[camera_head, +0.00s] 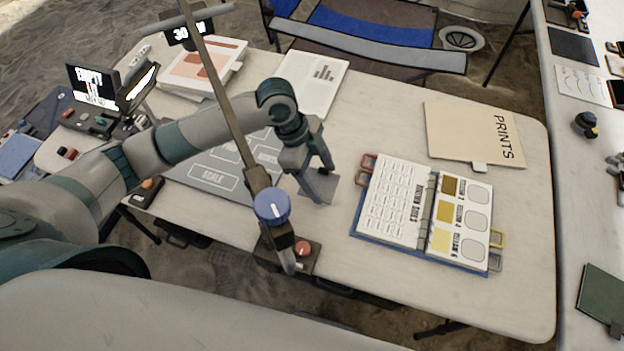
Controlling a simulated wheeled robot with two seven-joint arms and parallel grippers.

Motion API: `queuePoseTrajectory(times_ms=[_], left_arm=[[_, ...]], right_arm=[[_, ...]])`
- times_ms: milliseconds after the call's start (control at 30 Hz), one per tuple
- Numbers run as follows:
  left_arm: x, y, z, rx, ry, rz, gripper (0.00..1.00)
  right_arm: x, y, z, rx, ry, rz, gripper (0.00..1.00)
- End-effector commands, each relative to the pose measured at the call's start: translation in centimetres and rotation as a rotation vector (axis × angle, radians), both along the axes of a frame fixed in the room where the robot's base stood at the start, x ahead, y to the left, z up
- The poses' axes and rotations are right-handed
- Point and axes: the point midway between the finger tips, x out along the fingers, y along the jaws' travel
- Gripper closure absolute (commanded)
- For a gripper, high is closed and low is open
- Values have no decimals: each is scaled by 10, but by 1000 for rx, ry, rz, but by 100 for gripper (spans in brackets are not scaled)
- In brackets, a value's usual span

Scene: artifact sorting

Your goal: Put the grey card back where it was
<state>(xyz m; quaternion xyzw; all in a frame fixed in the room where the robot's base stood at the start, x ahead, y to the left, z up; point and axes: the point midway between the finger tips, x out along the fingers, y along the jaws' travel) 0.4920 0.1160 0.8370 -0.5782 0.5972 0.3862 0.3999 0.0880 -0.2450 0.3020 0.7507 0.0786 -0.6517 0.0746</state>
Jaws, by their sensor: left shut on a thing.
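My left gripper (312,172) reaches down over the middle of the table, with its fingers shut on the grey card (326,188). The card is a small plain grey piece, partly hidden by the fingers. I cannot tell whether it touches the table. It is at the right end of a grey mat (207,178) with outlined labelled areas, one reading SCALE. My arm hides part of this mat. An open binder (397,205) with a colour chart lies to the right of the card. My right gripper is not in view.
A slanted pole with a blue knob (271,205) stands in front, close to the left gripper. A cream PRINTS folder (470,135) lies at the back right. A white printed sheet (318,78) lies behind my arm. The table's right front corner is clear.

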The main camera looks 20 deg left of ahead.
Motion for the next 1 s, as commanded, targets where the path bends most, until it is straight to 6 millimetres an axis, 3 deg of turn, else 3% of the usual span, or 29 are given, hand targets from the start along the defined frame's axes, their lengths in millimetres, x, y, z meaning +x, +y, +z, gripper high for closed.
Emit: queuePoseTrajectory(times_ms=[200,667,1000], left_arm=[[9,23,-14,1,1,1,59],[11,25,-19,-1,1,0,59],[10,25,-54,0,1,0,59]], right_arm=[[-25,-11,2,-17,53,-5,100],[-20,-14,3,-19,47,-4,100],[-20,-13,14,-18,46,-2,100]])
